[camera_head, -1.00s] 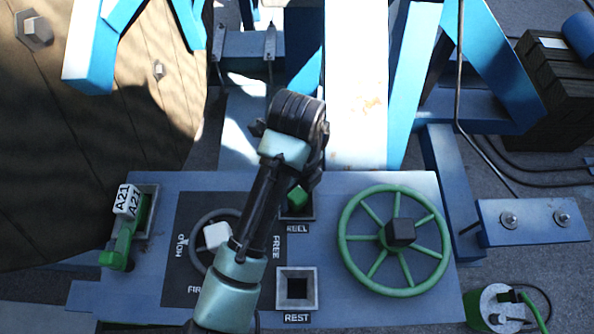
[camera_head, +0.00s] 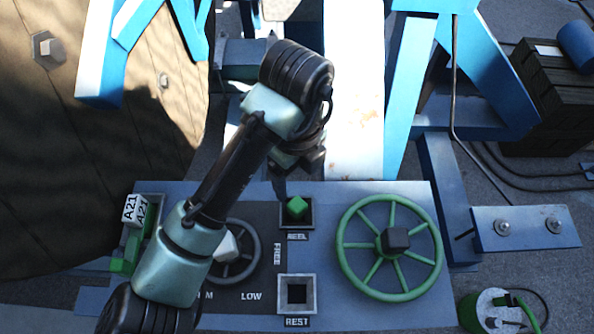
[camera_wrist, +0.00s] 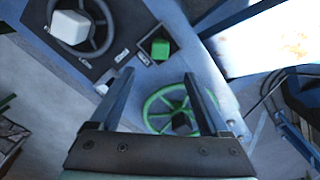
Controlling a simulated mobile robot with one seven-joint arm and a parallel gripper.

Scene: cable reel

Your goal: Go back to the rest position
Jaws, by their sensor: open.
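My gripper (camera_wrist: 155,105) is open and empty in the wrist view, its two fingers apart above the blue panel. In the head view my arm reaches over the panel (camera_head: 350,195), and its wrist partly hides the gripper near the REEL socket. A green block (camera_head: 297,208) sits in the REEL socket, and it also shows in the wrist view (camera_wrist: 160,48), beyond the fingertips and apart from them. The square REST socket (camera_head: 297,293) below it looks empty.
A green handwheel (camera_head: 345,240) is on the panel's right. A grey dial wheel (camera_head: 257,250) with a pale knob is partly behind my arm. A green lever with an A21 tag (camera_head: 133,209) stands at the left. Blue frame legs (camera_head: 403,95) rise behind the panel.

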